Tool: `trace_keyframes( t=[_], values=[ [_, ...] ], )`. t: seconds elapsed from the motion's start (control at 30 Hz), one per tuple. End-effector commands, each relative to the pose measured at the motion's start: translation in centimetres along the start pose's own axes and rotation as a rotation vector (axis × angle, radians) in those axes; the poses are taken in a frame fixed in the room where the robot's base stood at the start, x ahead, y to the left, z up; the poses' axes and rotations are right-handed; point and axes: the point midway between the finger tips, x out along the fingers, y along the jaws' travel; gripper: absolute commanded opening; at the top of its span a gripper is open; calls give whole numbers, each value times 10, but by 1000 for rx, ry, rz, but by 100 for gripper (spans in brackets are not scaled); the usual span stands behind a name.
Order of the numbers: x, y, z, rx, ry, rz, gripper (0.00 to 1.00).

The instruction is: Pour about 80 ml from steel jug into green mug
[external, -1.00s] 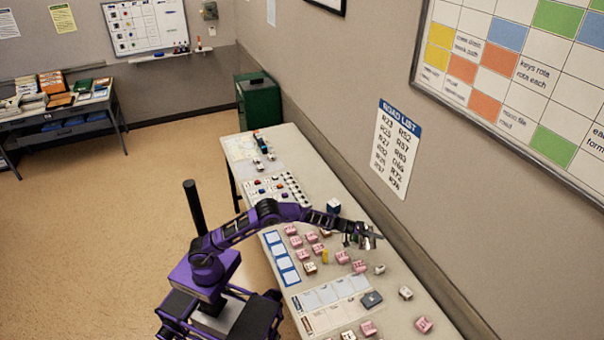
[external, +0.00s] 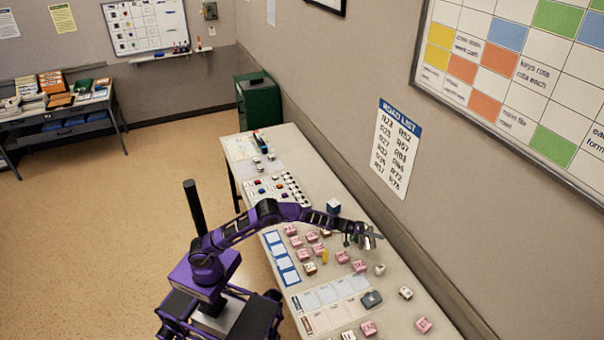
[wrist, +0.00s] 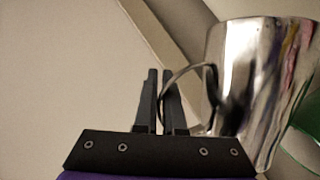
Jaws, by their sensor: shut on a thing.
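The steel jug (wrist: 245,75) is shiny and fills the right of the wrist view. My gripper (wrist: 160,78) is shut on its looped handle. In the external view my gripper (external: 352,237) holds the jug (external: 368,239) over the far side of the table. The jug looks tilted there, but its exact angle and its contents cannot be seen. A green surface, apparently the green mug (wrist: 307,125), shows at the right edge of the wrist view, partly behind the jug. The mug is mostly hidden, and I cannot tell the level in it.
The long table (external: 400,318) carries several pink blocks (external: 342,257), a dark grey block (external: 371,299) and a small white item (external: 380,269) close by my gripper. The wall runs along the table's far side.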

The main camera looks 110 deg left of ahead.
Motion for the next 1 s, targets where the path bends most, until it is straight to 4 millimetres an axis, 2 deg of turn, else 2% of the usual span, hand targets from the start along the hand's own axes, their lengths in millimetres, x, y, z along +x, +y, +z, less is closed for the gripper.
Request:
trace_keyframes(
  t=[0.67, 0.87, 1.0],
  values=[
    [0, 1, 0, 3, 1, 0, 0],
    [3, -3, 8, 61, 1, -24, 0],
    [9, -10, 22, 156, 1, -62, 0]
  ],
)
